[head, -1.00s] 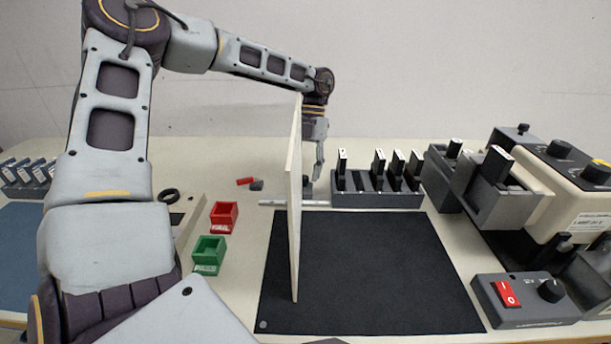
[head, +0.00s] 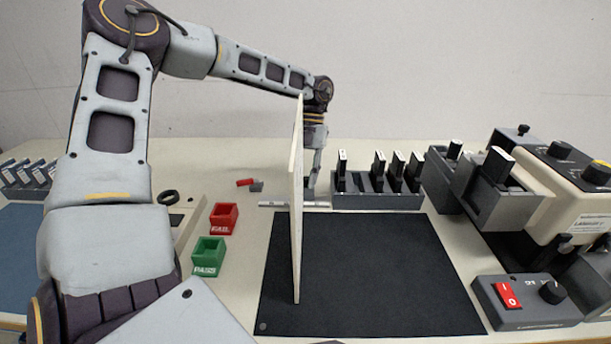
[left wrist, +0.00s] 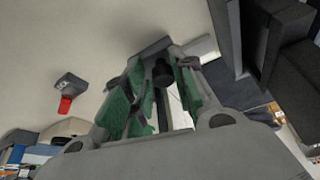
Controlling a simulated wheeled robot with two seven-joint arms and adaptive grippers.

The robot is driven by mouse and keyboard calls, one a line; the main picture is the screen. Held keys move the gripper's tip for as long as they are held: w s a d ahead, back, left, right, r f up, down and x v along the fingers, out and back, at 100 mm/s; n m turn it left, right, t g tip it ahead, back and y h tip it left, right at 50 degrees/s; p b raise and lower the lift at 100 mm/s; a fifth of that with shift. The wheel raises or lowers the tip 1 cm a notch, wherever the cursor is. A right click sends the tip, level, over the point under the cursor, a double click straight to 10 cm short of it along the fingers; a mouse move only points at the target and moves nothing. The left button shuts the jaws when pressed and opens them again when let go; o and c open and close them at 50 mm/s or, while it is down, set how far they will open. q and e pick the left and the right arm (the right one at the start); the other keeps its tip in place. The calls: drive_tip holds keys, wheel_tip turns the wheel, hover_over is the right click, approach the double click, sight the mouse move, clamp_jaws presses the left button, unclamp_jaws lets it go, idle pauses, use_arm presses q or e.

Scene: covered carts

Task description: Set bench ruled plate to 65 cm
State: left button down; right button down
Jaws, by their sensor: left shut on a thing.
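A pale upright panel (head: 296,215) stands nearly edge-on over the black mat (head: 390,270) in the head view. A silver rail (head: 275,204) lies behind the mat, partly hidden by the panel. I cannot read any scale or number on either. My left gripper (head: 312,185) points down just right of the panel, at the rail. In the left wrist view, a small black knob (left wrist: 163,72) sits between its green-padded fingers (left wrist: 150,95); the gripper is shut on it. The panel hides part of this grip in the head view. My right gripper is not in view.
A dark rack (head: 376,201) with several upright black pieces stands close right of the gripper. Red (head: 223,218) and green (head: 208,257) bins are at left. A switch box (head: 525,300) and a cream instrument (head: 575,190) stand at right. The mat's right part is clear.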

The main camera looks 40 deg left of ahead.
use_arm(q)
drive_tip(key=shift+s, duration=0.1)
